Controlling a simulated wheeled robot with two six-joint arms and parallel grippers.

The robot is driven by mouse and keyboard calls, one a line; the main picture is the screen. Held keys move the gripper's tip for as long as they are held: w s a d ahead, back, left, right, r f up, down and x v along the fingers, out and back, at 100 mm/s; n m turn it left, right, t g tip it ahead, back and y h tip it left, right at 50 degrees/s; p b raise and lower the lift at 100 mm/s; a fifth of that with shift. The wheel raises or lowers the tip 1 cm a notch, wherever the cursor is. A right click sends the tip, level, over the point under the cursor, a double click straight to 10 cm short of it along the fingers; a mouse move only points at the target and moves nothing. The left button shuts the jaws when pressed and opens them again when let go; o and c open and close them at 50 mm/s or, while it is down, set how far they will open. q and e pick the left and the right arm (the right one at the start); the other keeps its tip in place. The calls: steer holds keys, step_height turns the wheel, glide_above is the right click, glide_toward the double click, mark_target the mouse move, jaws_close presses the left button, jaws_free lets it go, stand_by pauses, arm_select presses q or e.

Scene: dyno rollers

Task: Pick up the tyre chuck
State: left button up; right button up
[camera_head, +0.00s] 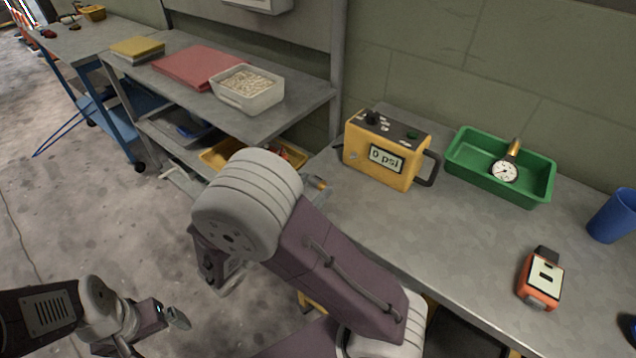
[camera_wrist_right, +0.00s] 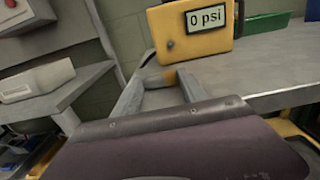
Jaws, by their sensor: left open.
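A small grey piece with an orange band (camera_head: 316,183), which looks like the tyre chuck, lies on the bench by its left edge, left of the yellow inflator box. In the right wrist view its orange part (camera_wrist_right: 170,77) shows ahead, between the two grey fingers of my right gripper (camera_wrist_right: 162,88). Those fingers stand apart; I cannot tell whether they touch it. In the head view my right arm hides that gripper. My left gripper (camera_head: 172,314) is open and empty, low at the left over the floor, far from the bench.
The yellow box (camera_head: 380,152) reads 0 psi. A green tray (camera_head: 475,178) holds a dial gauge (camera_head: 504,172) with a brass end. An orange device (camera_head: 541,280) and a blue cup (camera_head: 614,215) stand at right. The bench middle is clear. A shelf unit (camera_head: 290,100) stands left.

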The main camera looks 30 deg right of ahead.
steer(key=shift+c, duration=0.7)
step_height(320, 180, up, 4)
steer(key=shift+r+p, duration=0.1)
steer(key=shift+p, duration=1.1)
steer(key=s+r+b, duration=0.1)
steer(key=s+r, duration=0.2)
steer(key=s, duration=0.2)
steer(key=s+d+r+b, duration=0.1)
steer(key=s+r+b, duration=0.1)
steer(key=s, duration=0.4)
steer(key=shift+s+d+r, duration=0.2)
steer(key=shift+s+r, duration=0.1)
steer(key=shift+r, duration=0.6)
